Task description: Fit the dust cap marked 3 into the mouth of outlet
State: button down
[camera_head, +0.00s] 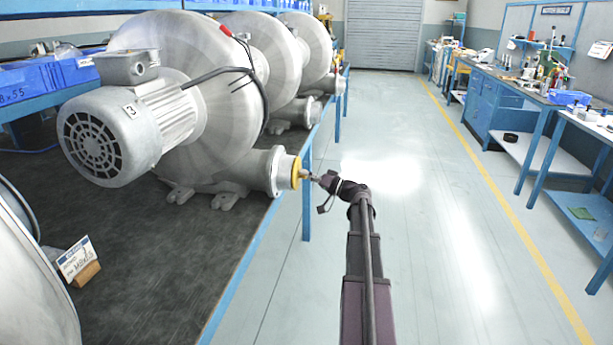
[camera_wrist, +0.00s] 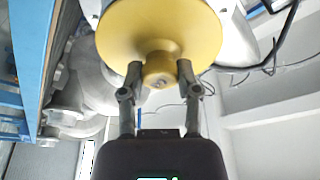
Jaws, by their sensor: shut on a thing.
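The dust cap is a yellow disc with a knob (camera_wrist: 160,30), and my gripper (camera_wrist: 159,75) is shut on the knob. In the head view the yellow cap (camera_head: 296,172) is at the mouth of the outlet (camera_head: 268,172) of the nearest blower (camera_head: 150,100), whose motor carries a 3. The cap looks lined up with the outlet flange; whether it is inside or only against it I cannot tell. No number shows on the cap. My gripper in the head view (camera_head: 309,175) comes from the right. The cap hides most of the mouth in the wrist view.
Two more blowers (camera_head: 262,50) stand behind on the dark bench top (camera_head: 130,240). A black cable hangs over the nearest blower. A small sign (camera_head: 77,260) is at the front left. The floor aisle (camera_head: 400,160) right of the bench is clear, with blue workbenches (camera_head: 497,105) beyond.

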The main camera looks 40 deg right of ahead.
jog(key=shift+w+a, duration=0.2)
jog(key=shift+w, duration=0.05)
dwell(0.8)
jog(key=shift+c, duration=1.2)
grip_release()
